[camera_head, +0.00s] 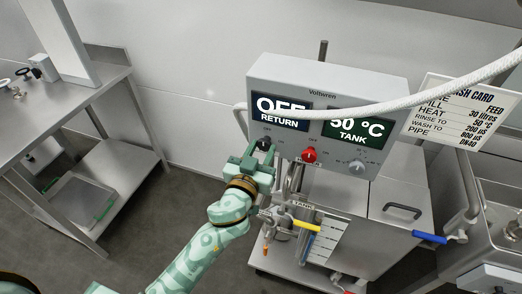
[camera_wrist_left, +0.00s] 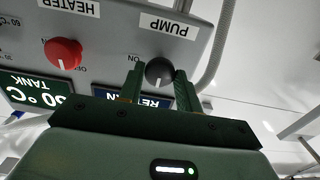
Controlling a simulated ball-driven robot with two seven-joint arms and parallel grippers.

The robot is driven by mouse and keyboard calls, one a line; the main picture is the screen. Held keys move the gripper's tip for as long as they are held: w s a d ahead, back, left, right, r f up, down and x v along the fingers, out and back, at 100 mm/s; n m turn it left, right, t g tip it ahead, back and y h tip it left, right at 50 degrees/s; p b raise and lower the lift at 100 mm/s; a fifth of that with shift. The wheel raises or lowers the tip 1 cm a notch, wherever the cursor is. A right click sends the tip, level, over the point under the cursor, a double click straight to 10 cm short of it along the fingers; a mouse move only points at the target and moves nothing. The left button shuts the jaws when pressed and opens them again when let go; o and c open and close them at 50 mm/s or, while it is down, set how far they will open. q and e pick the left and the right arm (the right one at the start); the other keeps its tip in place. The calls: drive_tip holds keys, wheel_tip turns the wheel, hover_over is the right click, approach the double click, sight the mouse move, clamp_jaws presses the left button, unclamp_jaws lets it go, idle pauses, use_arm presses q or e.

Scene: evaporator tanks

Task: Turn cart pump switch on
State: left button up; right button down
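The black pump switch (camera_head: 265,144) is a round knob at the lower left of the grey control box (camera_head: 386,97). In the left wrist view, which is upside down, the knob (camera_wrist_left: 159,71) sits by the PUMP label (camera_wrist_left: 168,27), its white pointer line toward the picture's bottom. My left gripper (camera_head: 256,155) is at the knob, with one finger on each side. In the left wrist view, narrow gaps seem to show between the fingers (camera_wrist_left: 159,80) and the knob; contact is not clear. The display above the knob (camera_head: 281,112) reads OFF RETURN. My right gripper is not in view.
The red heater knob (camera_head: 309,155) is close right of my left gripper, with a grey knob (camera_head: 357,167) further right. A white hose (camera_head: 440,92) crosses before the box. Yellow-handled (camera_head: 306,226) and blue-handled (camera_head: 429,237) valves are below. A steel table (camera_head: 66,113) stands left.

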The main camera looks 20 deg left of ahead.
use_arm(q)
drive_tip(key=shift+c, duration=0.9)
drive_tip(key=m, duration=0.4)
drive_tip(key=shift+p, duration=0.3)
drive_tip(key=m, duration=0.4)
drive_tip(key=shift+m+p, duration=0.3)
drive_tip(key=m, duration=0.4)
drive_tip(key=shift+m, duration=0.3)
drive_tip(key=m+p, duration=0.1)
drive_tip(key=m, duration=0.3)
drive_tip(key=shift+m, duration=0.3)
drive_tip(key=shift+f, duration=0.1)
